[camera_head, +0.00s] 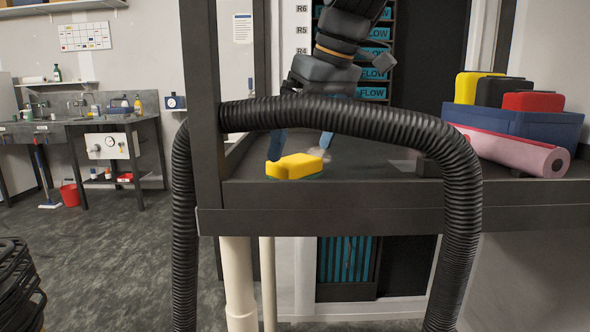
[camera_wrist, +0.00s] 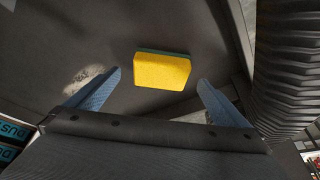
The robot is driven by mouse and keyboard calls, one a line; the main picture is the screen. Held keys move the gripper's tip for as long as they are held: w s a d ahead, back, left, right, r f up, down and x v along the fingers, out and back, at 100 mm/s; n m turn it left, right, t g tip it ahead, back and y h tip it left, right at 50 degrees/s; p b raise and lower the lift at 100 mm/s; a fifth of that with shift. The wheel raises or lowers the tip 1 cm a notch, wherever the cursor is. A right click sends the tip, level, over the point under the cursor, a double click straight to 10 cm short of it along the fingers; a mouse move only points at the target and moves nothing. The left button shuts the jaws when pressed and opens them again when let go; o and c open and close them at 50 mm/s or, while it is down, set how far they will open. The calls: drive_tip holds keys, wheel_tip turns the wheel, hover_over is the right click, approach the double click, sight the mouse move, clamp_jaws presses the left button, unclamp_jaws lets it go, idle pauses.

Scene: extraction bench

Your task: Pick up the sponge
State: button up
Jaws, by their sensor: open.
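The sponge (camera_head: 295,167) is yellow with a thin green layer underneath and lies on the dark bench top (camera_head: 390,186) near its front edge. In the wrist view the sponge (camera_wrist: 162,72) sits ahead of the fingers, roughly centred between them. My gripper (camera_head: 301,147) is open, with blue fingers, above and just behind the sponge. In the wrist view my gripper (camera_wrist: 155,92) shows its two fingers wide apart with nothing between them. The black hose hides part of the gripper in the head view.
A thick black ribbed hose (camera_head: 340,112) arches across the bench front, close to my gripper; it also runs along the right of the wrist view (camera_wrist: 290,70). A blue bin (camera_head: 520,125) with coloured blocks and a pink roll (camera_head: 520,153) stand at right. A dark post (camera_head: 202,90) rises at left.

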sight(297, 160)
drive_tip(key=x, duration=0.5)
drive_tip(key=shift+a+b, duration=0.15)
drive_tip(key=shift+b, duration=0.25)
drive_tip(key=shift+c, duration=0.3)
drive_tip(key=c, duration=1.1)
drive_tip(key=shift+c, duration=0.2)
drive_tip(key=shift+r, duration=0.15)
drive_tip(key=shift+r, duration=0.55)
wheel_tip(297, 160, up, 2)
drive_tip(key=shift+r+p, duration=0.2)
drive_tip(key=shift+p, duration=0.2)
drive_tip(key=d, duration=1.8)
drive_tip(key=shift+s+f, duration=0.15)
drive_tip(key=shift+s, duration=0.15)
